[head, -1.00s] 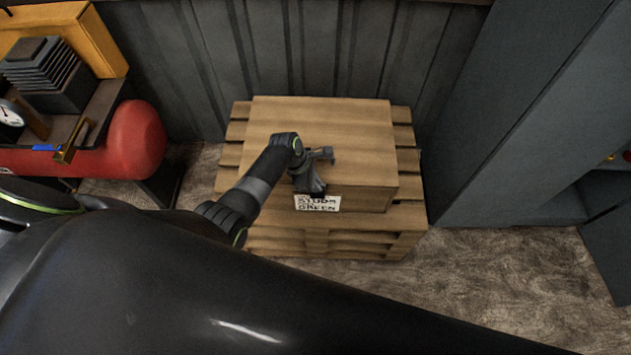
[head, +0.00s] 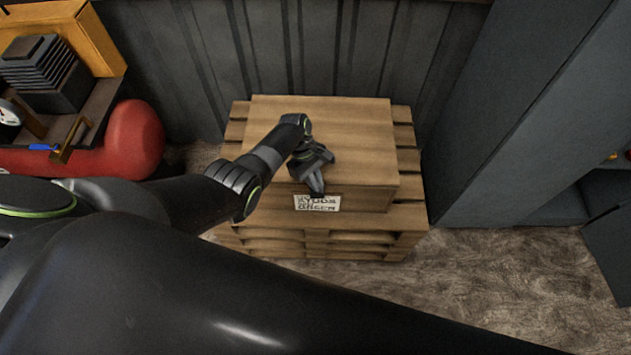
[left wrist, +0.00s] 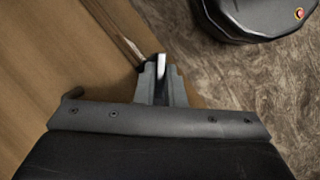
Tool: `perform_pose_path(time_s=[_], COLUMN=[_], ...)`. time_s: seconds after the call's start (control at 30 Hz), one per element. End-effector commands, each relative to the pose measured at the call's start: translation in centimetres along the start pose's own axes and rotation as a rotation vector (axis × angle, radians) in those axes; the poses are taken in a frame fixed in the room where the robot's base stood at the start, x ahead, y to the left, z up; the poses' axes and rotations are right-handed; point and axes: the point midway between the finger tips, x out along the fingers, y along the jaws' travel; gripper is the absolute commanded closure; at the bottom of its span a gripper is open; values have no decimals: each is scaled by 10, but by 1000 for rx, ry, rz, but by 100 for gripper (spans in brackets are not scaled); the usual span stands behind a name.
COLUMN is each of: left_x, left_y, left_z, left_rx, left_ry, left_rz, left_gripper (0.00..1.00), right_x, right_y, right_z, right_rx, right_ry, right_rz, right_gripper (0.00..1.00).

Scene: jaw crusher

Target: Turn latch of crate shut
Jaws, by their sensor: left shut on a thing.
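The wooden crate (head: 350,140) sits closed on a pallet, with a white label (head: 317,203) on its front face. My left gripper (head: 318,192) is at the crate's front top edge, just above the label. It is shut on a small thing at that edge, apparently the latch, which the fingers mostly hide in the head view. In the left wrist view, the gripper (left wrist: 162,75) is at the crate's edge, with a bright metal piece (left wrist: 161,66) between its fingertips. How far the latch is turned cannot be told. My right gripper is not in view.
The pallet (head: 408,215) stands under the crate on a rough floor. A red tank (head: 135,140) with machinery is at the left. A grey cabinet (head: 510,130) stands close on the right, and a ribbed wall (head: 300,50) is behind. Open floor (head: 480,275) lies at front right.

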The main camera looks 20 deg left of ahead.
Motion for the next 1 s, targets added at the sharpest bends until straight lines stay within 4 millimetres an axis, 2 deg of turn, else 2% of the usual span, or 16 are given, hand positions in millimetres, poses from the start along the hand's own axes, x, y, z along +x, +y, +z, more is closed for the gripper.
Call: perform_pose_path(time_s=[0.6,1.0], left_x=[2,1], left_y=[4,5], left_z=[0,1], left_rx=[525,728], left_ry=[2,3], left_rz=[-217,-302], left_gripper=[100,100], right_x=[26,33], right_y=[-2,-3], right_z=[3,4], right_rx=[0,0], right_ry=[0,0], right_rz=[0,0], right_gripper=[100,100])
